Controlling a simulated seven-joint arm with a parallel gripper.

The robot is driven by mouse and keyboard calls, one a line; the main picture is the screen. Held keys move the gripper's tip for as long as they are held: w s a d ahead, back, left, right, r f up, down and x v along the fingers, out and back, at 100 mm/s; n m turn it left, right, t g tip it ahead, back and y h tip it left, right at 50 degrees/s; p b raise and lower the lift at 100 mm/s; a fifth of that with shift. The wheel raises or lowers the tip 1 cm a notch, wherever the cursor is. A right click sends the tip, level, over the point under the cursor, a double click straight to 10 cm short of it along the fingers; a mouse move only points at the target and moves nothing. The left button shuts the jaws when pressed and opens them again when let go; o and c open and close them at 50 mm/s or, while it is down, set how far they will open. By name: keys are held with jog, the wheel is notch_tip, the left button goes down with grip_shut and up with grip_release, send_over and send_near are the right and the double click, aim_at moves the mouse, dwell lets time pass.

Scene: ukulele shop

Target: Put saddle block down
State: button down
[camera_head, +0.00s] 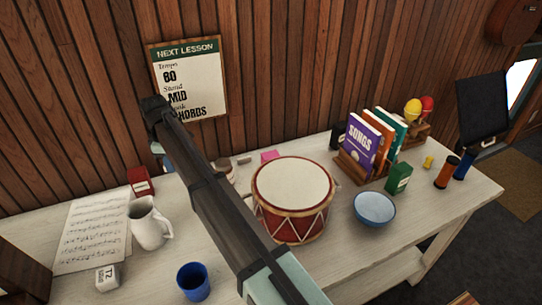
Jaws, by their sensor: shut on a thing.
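My dark arm link crosses the middle of the view, from the bottom right up to the poster on the wall. A small pale blue part of my arm shows below the link's far end. My gripper's fingertips are hidden behind the arm, so I cannot see what is between them. I cannot make out the saddle block with certainty. The white table (345,268) stands against the wooden wall.
A drum (294,195) stands mid-table, with a blue bowl (374,208) and book rack (352,166) to its right. A white jug (148,224), blue cup (193,281), red box (141,181) and sheet music (93,232) lie left. Bare tabletop shows at the front.

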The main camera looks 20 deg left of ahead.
jog(key=w+d+f+m, duration=0.3)
jog(key=w+d+m, duration=0.1)
jog(key=w+d, duration=3.4)
jog(key=s+a, duration=0.2)
jog(key=a, duration=0.3)
jog(key=s+a+f, duration=0.1)
jog(key=s+a, duration=0.1)
jog(key=a, duration=0.3)
jog(key=s+a, duration=0.2)
jog(key=a, duration=0.3)
jog(key=shift+s+f, duration=0.3)
jog(key=shift+f, duration=2.7)
jog(key=c, duration=1.2)
grip_release()
jog(key=shift+f, duration=0.1)
notch_tip(320, 180, up, 12)
jog(key=shift+r, duration=0.15)
